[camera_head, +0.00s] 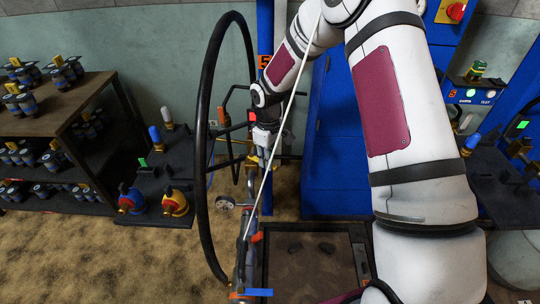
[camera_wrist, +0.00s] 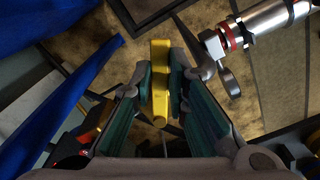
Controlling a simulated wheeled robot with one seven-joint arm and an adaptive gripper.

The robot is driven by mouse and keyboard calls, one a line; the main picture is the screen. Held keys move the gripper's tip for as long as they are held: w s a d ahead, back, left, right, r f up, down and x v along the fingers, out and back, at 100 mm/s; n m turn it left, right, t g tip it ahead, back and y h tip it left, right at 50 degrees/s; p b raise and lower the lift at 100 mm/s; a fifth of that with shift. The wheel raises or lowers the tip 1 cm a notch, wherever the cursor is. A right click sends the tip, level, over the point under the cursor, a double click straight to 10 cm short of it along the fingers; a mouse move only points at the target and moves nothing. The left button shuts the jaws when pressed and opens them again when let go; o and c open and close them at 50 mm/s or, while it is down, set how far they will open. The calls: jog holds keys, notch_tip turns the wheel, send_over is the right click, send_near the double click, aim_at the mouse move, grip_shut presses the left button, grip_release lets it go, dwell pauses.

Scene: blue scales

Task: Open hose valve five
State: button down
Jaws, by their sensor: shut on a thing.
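A yellow lever handle (camera_wrist: 160,75) stands between the fingers of my gripper (camera_wrist: 161,88) in the wrist view. The fingers are shut on it, one on each side. In the head view my gripper (camera_head: 264,140) is beside the blue post (camera_head: 265,25), below an orange tag marked 5 (camera_head: 264,62). Yellow (camera_head: 256,162) shows just under it there. My gripper and wrist hide most of the valve body, so its exact turn cannot be told from the head view.
A large black hose (camera_head: 203,130) loops left of the post. A silver nozzle (camera_head: 240,270) hangs low in front. A blue cabinet (camera_head: 335,140) stands behind my arm. Shelves (camera_head: 60,105) with canisters stand left. Patchy brown floor is clear at lower left.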

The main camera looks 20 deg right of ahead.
jog(key=a+m, duration=0.1)
jog(key=m, duration=0.2)
jog(key=s+a+m, duration=0.1)
jog(key=a+m, duration=0.1)
jog(key=m, duration=0.1)
jog(key=a+m+b, duration=0.1)
jog(key=m, duration=0.2)
jog(key=shift+s+a, duration=0.35)
jog(key=shift+a, duration=0.05)
jog(key=shift+w+a+m, duration=0.1)
jog(key=shift+a+m, duration=0.3)
jog(key=shift+m, duration=0.35)
jog(key=shift+w+a+m, duration=0.1)
jog(key=shift+a+m, duration=0.25)
jog(key=shift+m, duration=0.4)
jog(key=c, duration=1.6)
grip_release()
jog(key=shift+o, duration=0.2)
jog(key=shift+r, duration=0.1)
notch_tip(320, 180, up, 12)
